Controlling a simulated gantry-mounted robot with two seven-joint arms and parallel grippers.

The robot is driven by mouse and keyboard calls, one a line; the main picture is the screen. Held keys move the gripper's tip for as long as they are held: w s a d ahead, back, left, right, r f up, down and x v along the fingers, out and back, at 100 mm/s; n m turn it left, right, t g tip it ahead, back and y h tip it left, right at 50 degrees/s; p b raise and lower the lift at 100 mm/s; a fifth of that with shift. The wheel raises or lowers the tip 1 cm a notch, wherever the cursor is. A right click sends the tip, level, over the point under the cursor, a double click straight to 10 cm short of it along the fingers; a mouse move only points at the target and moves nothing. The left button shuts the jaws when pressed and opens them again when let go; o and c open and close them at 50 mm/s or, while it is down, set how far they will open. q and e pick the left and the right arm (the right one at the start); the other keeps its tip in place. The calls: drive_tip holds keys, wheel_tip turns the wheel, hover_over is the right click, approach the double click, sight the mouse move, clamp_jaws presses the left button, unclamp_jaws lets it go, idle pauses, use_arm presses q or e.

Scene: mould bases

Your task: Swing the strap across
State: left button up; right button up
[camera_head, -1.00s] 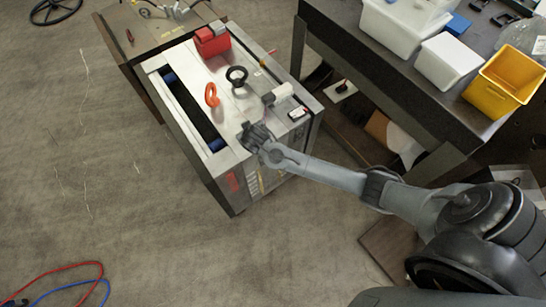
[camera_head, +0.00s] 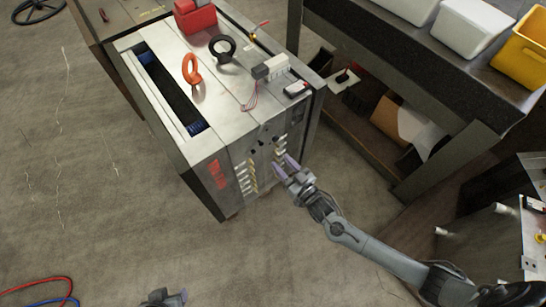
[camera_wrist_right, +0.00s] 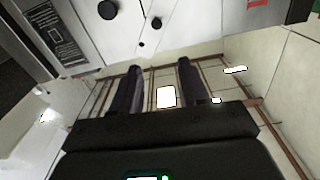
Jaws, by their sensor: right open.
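The mould base (camera_head: 165,95) is a large grey metal block with a dark slot in its top. Its front face carries two rows of brass-coloured fittings (camera_head: 250,178), black round knobs and red marking. I cannot make out the strap for certain. My right gripper (camera_head: 284,166) is open and empty in front of the right part of that face. In the right wrist view its two dark fingers (camera_wrist_right: 157,75) stand apart, pointing at a pale face with black round knobs (camera_wrist_right: 108,10). A grey piece at the bottom edge looks like my left gripper (camera_head: 166,298); its jaws are unclear.
A dark bench (camera_head: 400,60) with bins stands at right. Red and blue hoses (camera_head: 45,285) lie on the floor at lower left.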

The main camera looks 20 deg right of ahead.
sight(262, 145)
drive_tip(key=w+b, duration=0.1)
drive_tip(key=w, duration=0.2)
drive_tip(key=w+a+f+b, duration=0.1)
drive_tip(key=w, duration=0.2)
drive_tip(key=w+a+f+b, duration=0.1)
drive_tip(key=w, duration=0.2)
drive_tip(key=shift+w+a+f, duration=0.2)
drive_tip(key=shift+w, duration=0.2)
use_arm(q)
wheel_tip(262, 145, down, 4)
drive_tip(key=shift+d, duration=0.1)
use_arm(e)
clamp_jaws()
